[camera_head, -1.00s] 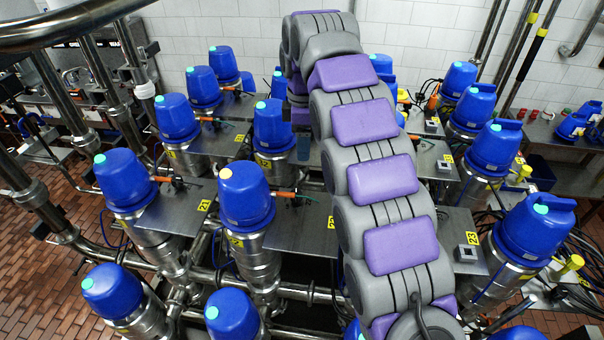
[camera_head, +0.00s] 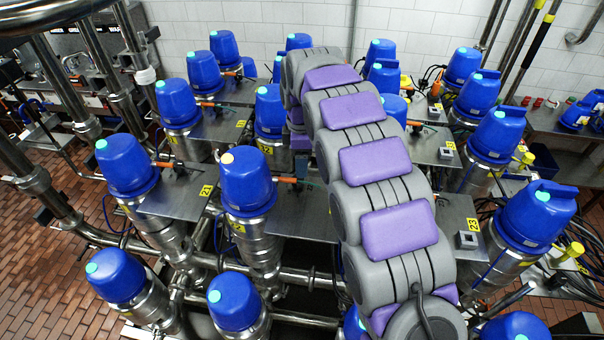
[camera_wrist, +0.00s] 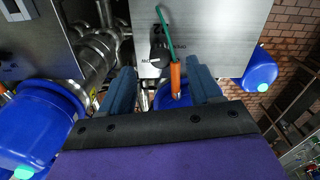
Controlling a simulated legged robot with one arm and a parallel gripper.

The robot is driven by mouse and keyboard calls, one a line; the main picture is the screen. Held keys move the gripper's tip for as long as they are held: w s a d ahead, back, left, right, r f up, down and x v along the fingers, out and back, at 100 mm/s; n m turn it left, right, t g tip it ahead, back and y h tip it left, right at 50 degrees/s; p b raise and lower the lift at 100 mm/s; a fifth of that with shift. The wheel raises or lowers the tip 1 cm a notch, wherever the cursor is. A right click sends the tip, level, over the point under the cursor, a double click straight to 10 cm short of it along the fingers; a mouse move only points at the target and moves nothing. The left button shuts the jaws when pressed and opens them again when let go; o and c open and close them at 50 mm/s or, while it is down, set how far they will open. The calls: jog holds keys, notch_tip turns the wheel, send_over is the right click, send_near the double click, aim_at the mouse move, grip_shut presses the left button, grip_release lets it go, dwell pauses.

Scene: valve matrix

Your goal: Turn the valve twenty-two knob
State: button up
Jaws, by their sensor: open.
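In the wrist view, my gripper (camera_wrist: 160,70) is open and empty, its two blue-grey fingers spread either side. A small black knob (camera_wrist: 160,57) on a grey metal plate (camera_wrist: 205,25) shows between and just beyond the fingertips. An orange connector (camera_wrist: 176,80) with a green cable runs beside the knob, also between the fingers. A blue valve cap (camera_wrist: 172,97) is partly hidden behind the connector. In the head view, the valve with an orange dot (camera_head: 246,180) stands left of my arm, between plates marked 21 and 23.
Blue-capped valves stand in rows on both sides, such as one at left (camera_head: 125,165) and one at right (camera_head: 536,215). Steel pipes (camera_head: 310,275) run low between them. In the wrist view, a large blue cap (camera_wrist: 35,125) is close on the left.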

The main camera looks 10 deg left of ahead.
aim_at(295, 178)
jog(key=f, duration=0.2)
jog(key=a+f, duration=0.1)
jog(key=a+f+p, duration=0.1)
jog(key=f, duration=0.1)
jog(key=shift+a+f, duration=0.15)
jog(key=shift+f, duration=0.5)
jog(key=shift+d+f, duration=0.15)
jog(key=shift+d, duration=0.95)
jog(key=shift+a, duration=0.1)
jog(key=shift+c, duration=1.1)
jog(key=shift+s+a, duration=0.1)
jog(key=shift+a, duration=0.6)
jog(key=c, duration=0.4)
jog(key=shift+c, duration=1)
jog(key=shift+d, duration=0.2)
jog(key=shift+c, duration=1)
